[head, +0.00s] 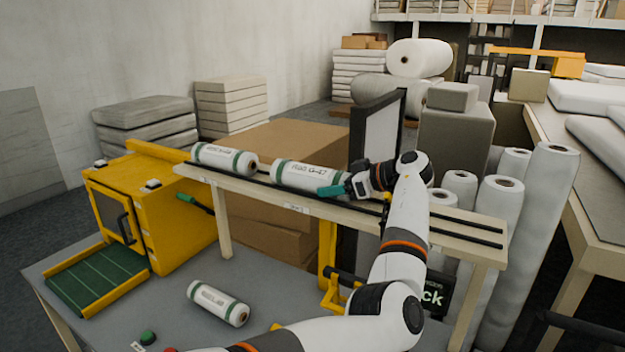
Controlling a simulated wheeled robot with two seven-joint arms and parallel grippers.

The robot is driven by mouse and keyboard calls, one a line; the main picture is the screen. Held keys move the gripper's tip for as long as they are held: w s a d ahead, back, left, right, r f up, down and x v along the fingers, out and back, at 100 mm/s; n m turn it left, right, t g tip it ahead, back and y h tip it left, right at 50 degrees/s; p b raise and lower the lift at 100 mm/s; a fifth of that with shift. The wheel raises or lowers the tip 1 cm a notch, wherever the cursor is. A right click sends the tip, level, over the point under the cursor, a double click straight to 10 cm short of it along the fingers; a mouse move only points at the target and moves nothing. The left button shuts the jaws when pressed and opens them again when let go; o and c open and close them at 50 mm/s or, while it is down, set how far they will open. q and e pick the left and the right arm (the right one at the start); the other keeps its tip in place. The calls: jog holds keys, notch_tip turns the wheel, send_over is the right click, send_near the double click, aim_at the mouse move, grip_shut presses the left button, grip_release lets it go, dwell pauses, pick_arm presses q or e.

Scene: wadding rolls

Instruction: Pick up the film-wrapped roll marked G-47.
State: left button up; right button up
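The film-wrapped roll marked G-47 (290,174) lies on its side on the raised wooden shelf (270,197). It is white with green bands, and its label reads G-47 near the right end. My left gripper (331,191) is at the roll's right end, its teal fingertip overlapping the near side of the roll in the picture. I cannot tell whether it touches the roll or how far the fingers are apart. The roll's right end is partly hidden by the gripper. My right gripper is not in view.
A similar roll (222,157) lies left on the shelf; another (218,302) lies on the grey table (180,295) below. A yellow machine (170,225) stands left. Tall white rolls (497,235) stand behind the shelf's right end. A dark-framed panel (372,135) rises behind the gripper.

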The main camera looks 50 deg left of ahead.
pick_arm(q)
jog(key=c, duration=0.4)
jog(key=shift+r, duration=0.1)
jog(key=shift+r+b, duration=0.35)
jog(key=shift+r, duration=0.25)
notch_tip(320, 180, up, 27)
jog(key=p, duration=0.4)
jog(key=shift+f+p, duration=0.15)
jog(key=shift+p, duration=0.15)
